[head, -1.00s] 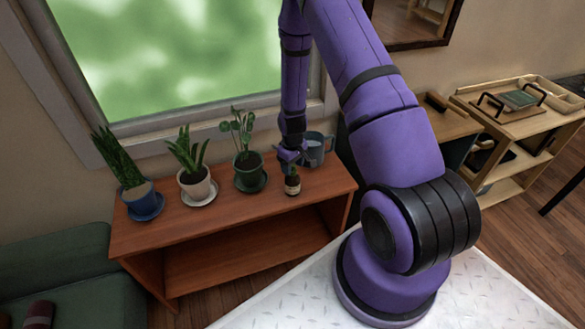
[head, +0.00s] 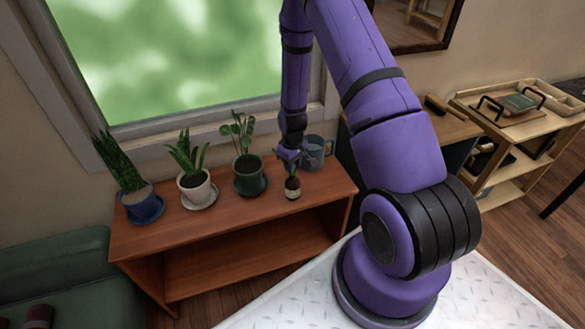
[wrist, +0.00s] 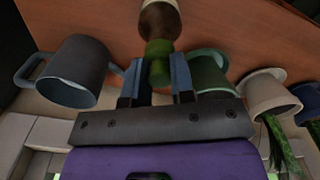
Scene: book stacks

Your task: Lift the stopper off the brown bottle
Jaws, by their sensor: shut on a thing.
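The brown bottle (head: 293,192) with a pale label stands upright near the front right of the red-brown shelf top (head: 225,215). In the wrist view the bottle (wrist: 160,22) is at the top centre. The green stopper (wrist: 158,50) lies between the two fingers, in line with the bottle. My gripper (wrist: 158,66) is shut on the stopper. In the head view my gripper (head: 291,163) is just above the bottle, pointing down. The stopper is too small there to make out, and I cannot tell whether a gap separates it from the bottle.
A blue-grey mug (head: 316,152) stands close behind and right of the bottle. A green-potted plant (head: 249,176) is close on the left, with a white-potted plant (head: 196,190) and a blue-potted plant (head: 142,204) farther left. The window is behind.

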